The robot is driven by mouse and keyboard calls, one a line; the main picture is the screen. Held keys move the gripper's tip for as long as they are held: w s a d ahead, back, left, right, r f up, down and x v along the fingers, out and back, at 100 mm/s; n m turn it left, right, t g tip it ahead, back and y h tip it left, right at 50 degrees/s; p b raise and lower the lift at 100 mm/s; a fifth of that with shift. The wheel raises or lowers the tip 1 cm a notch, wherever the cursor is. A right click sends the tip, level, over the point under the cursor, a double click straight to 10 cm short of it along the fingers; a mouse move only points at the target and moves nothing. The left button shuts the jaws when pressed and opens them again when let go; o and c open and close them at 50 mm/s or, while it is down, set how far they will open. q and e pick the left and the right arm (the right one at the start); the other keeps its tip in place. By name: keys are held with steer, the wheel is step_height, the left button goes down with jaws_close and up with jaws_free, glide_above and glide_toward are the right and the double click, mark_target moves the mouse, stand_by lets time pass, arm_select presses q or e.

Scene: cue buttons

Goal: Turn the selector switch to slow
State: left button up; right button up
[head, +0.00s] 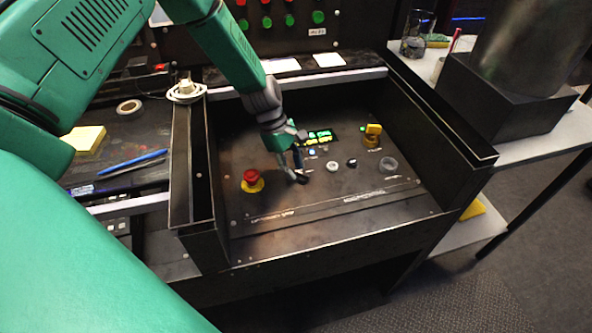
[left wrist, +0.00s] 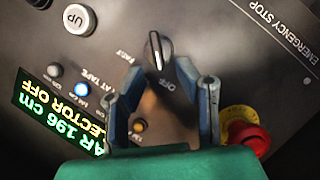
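The selector switch is a black round knob (left wrist: 158,50) with a white pointer line, in the left wrist view. Labels OFF and FAST show near it, and the line points toward OFF. The green and yellow display (left wrist: 58,110) reads "SELECTOR OFF"; it also shows in the head view (head: 320,137). My left gripper (left wrist: 160,72) is open, its two blue-grey fingers apart with the knob between and just beyond the tips. Whether they touch it I cannot tell. In the head view the left gripper (head: 297,170) is low over the panel and partly hides the knob. My right gripper is out of view.
A red emergency stop (head: 251,178) on a yellow base sits left of the gripper; the wrist view shows it close to a finger (left wrist: 246,138). A white UP button (head: 331,165), a dark button (head: 352,162) and a yellow switch (head: 372,134) are to the right. Raised walls (head: 440,110) flank the panel.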

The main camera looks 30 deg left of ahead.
mark_target(308, 176)
arm_select(q)
steer(key=shift+d+f, duration=0.25)
steer(key=d, duration=0.1)
steer(key=d+r, duration=0.1)
steer(key=d, duration=0.1)
steer(key=shift+d, duration=0.15)
steer(key=shift+c, duration=1.1)
jaws_close()
steer(key=shift+a+f, duration=0.2)
steer(key=shift+a, duration=0.45)
steer(key=shift+a+f, duration=0.2)
steer(key=shift+a, duration=0.4)
steer(key=shift+d, duration=0.1)
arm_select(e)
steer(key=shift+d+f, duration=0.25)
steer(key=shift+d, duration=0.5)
arm_select(q)
steer(key=shift+d, duration=0.15)
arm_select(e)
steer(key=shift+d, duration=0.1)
